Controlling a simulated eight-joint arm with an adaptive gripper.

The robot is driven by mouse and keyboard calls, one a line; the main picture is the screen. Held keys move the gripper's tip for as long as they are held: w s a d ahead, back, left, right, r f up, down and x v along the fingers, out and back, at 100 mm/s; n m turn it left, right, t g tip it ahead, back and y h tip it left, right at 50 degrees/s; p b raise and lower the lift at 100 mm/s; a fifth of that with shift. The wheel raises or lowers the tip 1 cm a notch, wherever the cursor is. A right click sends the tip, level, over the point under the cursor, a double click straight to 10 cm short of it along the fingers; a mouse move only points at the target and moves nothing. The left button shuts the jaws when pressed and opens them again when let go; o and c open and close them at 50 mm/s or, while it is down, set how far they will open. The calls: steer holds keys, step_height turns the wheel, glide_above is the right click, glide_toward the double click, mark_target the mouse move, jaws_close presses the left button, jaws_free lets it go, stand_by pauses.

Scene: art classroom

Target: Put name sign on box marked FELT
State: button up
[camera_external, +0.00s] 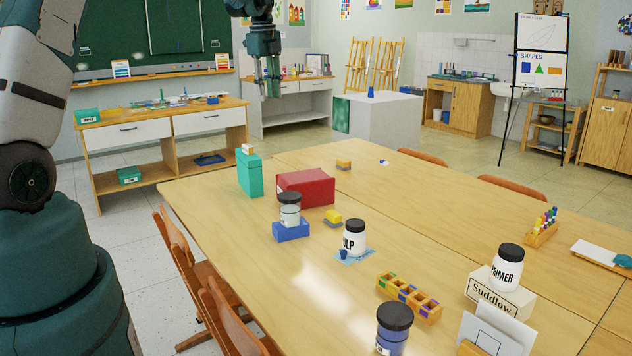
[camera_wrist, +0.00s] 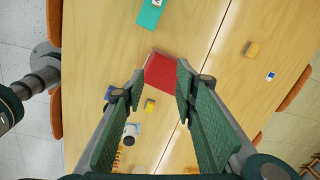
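A cream name sign reading "Suddlow" (camera_external: 492,297) stands at the right front of the table, with a white jar marked PRIMER (camera_external: 507,267) on or right behind its top; I cannot tell which. I cannot read FELT on any box. A red box (camera_external: 306,188) lies mid-table, its label too small to read; it also shows in the wrist view (camera_wrist: 161,72). A teal box (camera_external: 249,176) stands upright beside it with a small object on top. My gripper (camera_external: 265,93) is high above the far side, pointing down. In the wrist view its fingers (camera_wrist: 160,73) are apart and empty.
A blue box (camera_external: 290,231) bears a dark-lidded jar. The PULP jar (camera_external: 354,238), a yellow block (camera_external: 333,218), a wooden compartment tray (camera_external: 409,298) and a blue jar (camera_external: 394,330) stand nearer. White cards (camera_external: 495,334) are close before the sign. The table's far right is mostly clear.

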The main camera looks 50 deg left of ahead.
steer(key=s+d+r+n+t, duration=0.1)
steer(key=s+d+r+n, duration=0.2)
steer(key=d, duration=0.7)
steer(key=s+d+r+n+t, duration=0.1)
steer(key=s+d+r+n, duration=0.3)
steer(key=d, duration=0.7)
steer(key=s+d+r+t, duration=0.1)
steer(key=s+d+r, duration=0.2)
steer(key=d+r, duration=0.5)
steer(key=s+d+f+n+t, duration=0.1)
steer(key=s+d+f+n, duration=0.3)
steer(key=s+d, duration=0.7)
steer(key=s+d+f+n+t, duration=0.2)
steer(key=s+d+f+n, duration=0.1)
steer(key=s+d, duration=0.7)
steer(key=d+f, duration=0.1)
steer(key=d, duration=0.3)
steer(key=shift+s+n+h, duration=0.35)
steer(key=shift+n+h, duration=0.05)
